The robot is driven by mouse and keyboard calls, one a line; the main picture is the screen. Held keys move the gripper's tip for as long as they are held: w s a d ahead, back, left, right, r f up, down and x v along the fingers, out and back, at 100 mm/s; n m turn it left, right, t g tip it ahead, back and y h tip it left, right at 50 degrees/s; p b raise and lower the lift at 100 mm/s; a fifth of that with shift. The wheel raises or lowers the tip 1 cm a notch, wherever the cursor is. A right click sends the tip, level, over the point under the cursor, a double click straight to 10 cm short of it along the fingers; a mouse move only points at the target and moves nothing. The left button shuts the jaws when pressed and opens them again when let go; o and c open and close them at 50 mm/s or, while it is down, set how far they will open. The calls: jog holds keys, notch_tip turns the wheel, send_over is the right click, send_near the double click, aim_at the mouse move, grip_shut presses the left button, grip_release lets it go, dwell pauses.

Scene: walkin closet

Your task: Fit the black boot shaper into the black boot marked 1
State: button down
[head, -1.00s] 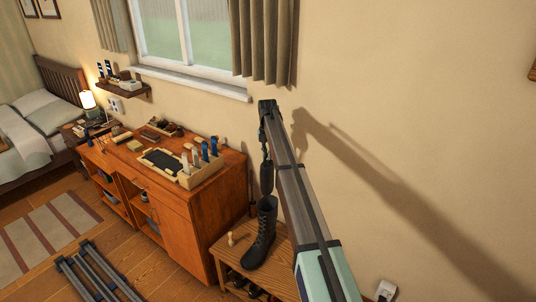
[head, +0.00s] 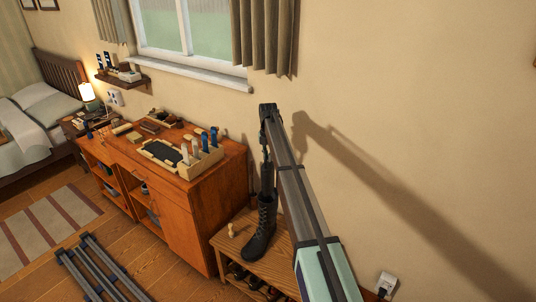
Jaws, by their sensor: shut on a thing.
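The black boot (head: 259,232) stands upright on a slatted wooden bench, toe toward the lower left. No number is legible on it. The black boot shaper (head: 267,178) hangs roughly upright from my gripper (head: 266,158), directly above the boot shaft. Its lower end meets the boot's top opening in the picture; I cannot tell how far it is inside. My gripper is shut on the shaper's upper part. It is small and dark here, and my arm hides part of its right side.
The wooden bench (head: 226,244) also bears a small pale peg-like object (head: 231,230), left of the boot, with dark items underneath. A wooden cabinet (head: 182,220) holding a tray and several brushes stands to the left. The wall is close behind.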

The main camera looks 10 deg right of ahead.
aim_at(268, 165)
jog(key=shift+f+b, duration=3.2)
jog(key=shift+f, duration=5.85)
jog(key=c, duration=0.5)
grip_release()
jog(key=shift+c, duration=0.2)
jog(key=shift+r+p, duration=2.3)
jog(key=shift+r, duration=4.65)
jog(key=shift+s, duration=0.1)
